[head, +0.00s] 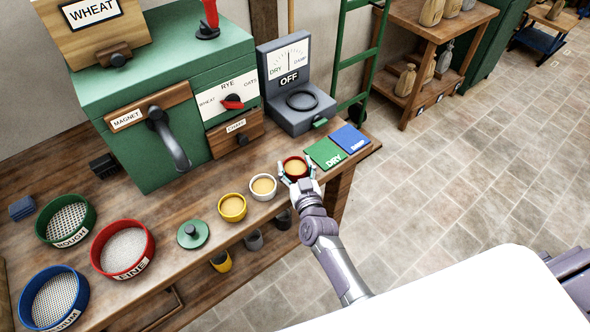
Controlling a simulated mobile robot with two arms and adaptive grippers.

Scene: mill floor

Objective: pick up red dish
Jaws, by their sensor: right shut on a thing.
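The red dish (303,160), a small round bowl with tan contents, is at the right part of the wooden bench, in front of the green DRY card. My right gripper (296,172) reaches in from the lower right and is shut on the red dish, with its fingers at the near and left sides of the rim. The dish looks upright. I cannot tell whether it is still touching the bench. My left gripper is not in view.
A white dish (263,187) and a yellow dish (232,207) stand left of the red one. The green DRY card (325,154) and a blue card (350,139) lie to the right. A grey meter marked OFF (296,115) stands behind. Sieves, including the red FINE one (122,249), sit left.

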